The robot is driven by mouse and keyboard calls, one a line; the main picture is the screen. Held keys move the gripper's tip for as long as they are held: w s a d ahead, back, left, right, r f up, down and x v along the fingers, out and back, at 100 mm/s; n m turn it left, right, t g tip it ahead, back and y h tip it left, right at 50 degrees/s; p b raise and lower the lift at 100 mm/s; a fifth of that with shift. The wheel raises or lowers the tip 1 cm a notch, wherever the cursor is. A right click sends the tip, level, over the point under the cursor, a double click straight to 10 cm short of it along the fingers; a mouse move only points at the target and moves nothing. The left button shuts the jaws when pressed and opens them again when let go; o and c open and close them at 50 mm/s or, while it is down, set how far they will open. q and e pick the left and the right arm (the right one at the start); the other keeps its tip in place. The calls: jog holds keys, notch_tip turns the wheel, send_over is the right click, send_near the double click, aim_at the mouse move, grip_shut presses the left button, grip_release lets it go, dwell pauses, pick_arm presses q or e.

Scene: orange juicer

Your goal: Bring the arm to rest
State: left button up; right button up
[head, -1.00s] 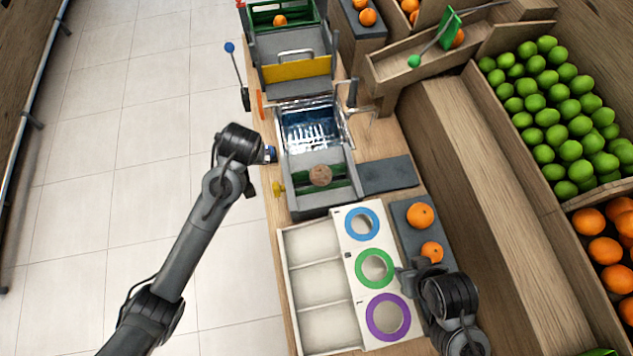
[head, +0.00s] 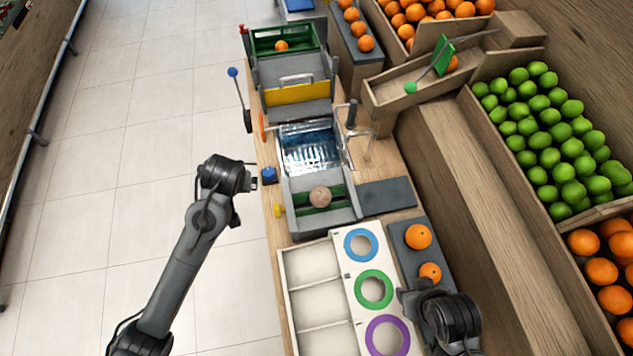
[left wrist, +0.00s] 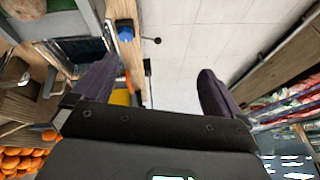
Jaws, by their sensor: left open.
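My left gripper (head: 254,178) is at the left edge of the juicer bench, beside a blue knob (head: 269,175). In the left wrist view its two dark fingers (left wrist: 155,90) are spread wide with nothing between them. The blue knob also shows in that view (left wrist: 125,31), outside the fingers. My right gripper (head: 408,288) is at the lower right, close to the coloured rings and the grey pad; its fingers are too small and dark to judge.
The juicer (head: 310,147) holds a brown round thing (head: 320,196) in its near tray. A white sectioned tray (head: 312,262) has blue, green and purple rings beside it. Two oranges (head: 418,236) lie on a grey pad. Open tiled floor (head: 130,150) lies left of the bench.

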pick_arm(q)
jog(key=s+d+f+g+h+p, duration=0.15)
jog(key=s+f, duration=0.25)
jog(key=s, duration=0.8)
jog(key=s+f+g+h+p, duration=0.1)
jog(key=s+f+g+p, duration=0.25)
jog(key=s, duration=0.75)
notch_tip(320, 180, up, 8)
jog(key=s+a+m+t, duration=0.2)
jog(key=t, duration=0.2)
jog(key=shift+r+p, duration=0.25)
jog(key=shift+p, duration=0.2)
